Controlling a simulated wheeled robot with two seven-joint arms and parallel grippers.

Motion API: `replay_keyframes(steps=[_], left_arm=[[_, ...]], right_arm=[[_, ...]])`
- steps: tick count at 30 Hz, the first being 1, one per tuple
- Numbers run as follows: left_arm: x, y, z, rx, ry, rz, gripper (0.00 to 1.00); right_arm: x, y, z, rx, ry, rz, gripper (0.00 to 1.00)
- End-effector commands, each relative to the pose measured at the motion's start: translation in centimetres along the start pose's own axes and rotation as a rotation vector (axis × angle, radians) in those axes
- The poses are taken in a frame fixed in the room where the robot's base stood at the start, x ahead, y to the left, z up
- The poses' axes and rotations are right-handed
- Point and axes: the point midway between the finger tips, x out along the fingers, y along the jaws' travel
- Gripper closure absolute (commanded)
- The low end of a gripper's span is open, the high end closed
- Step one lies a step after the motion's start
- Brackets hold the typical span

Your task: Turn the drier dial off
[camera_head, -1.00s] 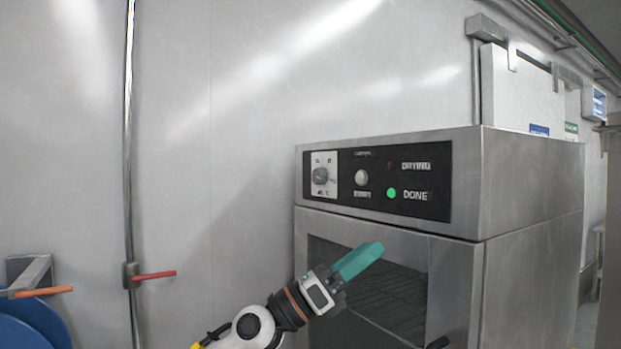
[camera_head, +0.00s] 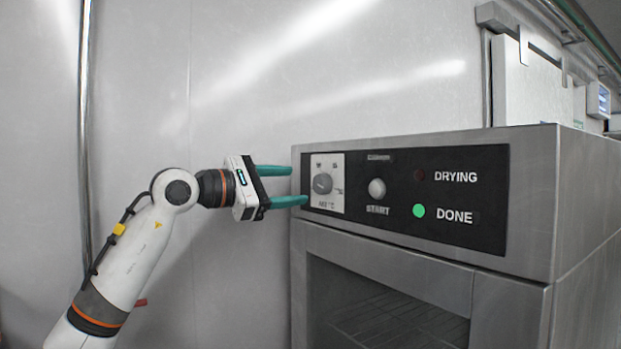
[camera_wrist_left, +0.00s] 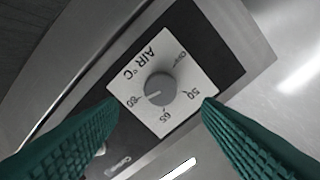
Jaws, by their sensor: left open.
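The drier (camera_head: 400,250) is a steel box with a black control panel. Its dial (camera_head: 322,184) is a grey round knob on a white plate at the panel's left end. In the left wrist view the dial (camera_wrist_left: 160,89) sits between the two fingers, and its pale mark points toward the 80 side, away from the OFF lettering. My left gripper (camera_head: 290,186) is open, its teal fingers pointing right at the plate from the left. The fingers are apart from the knob. My right gripper is out of view.
A START button (camera_head: 377,188) lies just right of the dial. The green DONE light (camera_head: 418,211) is lit and the DRYING light (camera_head: 420,174) is dark. A bare wall (camera_head: 240,80) and a vertical pipe (camera_head: 86,130) stand at left.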

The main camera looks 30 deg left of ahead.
Motion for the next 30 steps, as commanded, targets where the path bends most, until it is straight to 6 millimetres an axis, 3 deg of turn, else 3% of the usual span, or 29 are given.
replay_keyframes(steps=[3, 9, 21, 30], left_arm=[[2.4, -0.2, -0.3, -0.003, 0.004, 0.001, 0.41], [4.9, -0.1, -0.2, -0.002, 0.003, 0.000, 0.41], [5.7, 0.0, 0.0, 0.000, 0.002, -0.001, 0.41], [5.7, 0.0, 0.0, -0.001, 0.002, 0.000, 0.86]], right_arm=[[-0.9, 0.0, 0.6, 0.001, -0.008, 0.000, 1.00], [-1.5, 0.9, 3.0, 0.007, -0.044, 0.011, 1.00], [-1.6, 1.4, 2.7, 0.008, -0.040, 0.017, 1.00], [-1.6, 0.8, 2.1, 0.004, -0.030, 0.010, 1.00]])
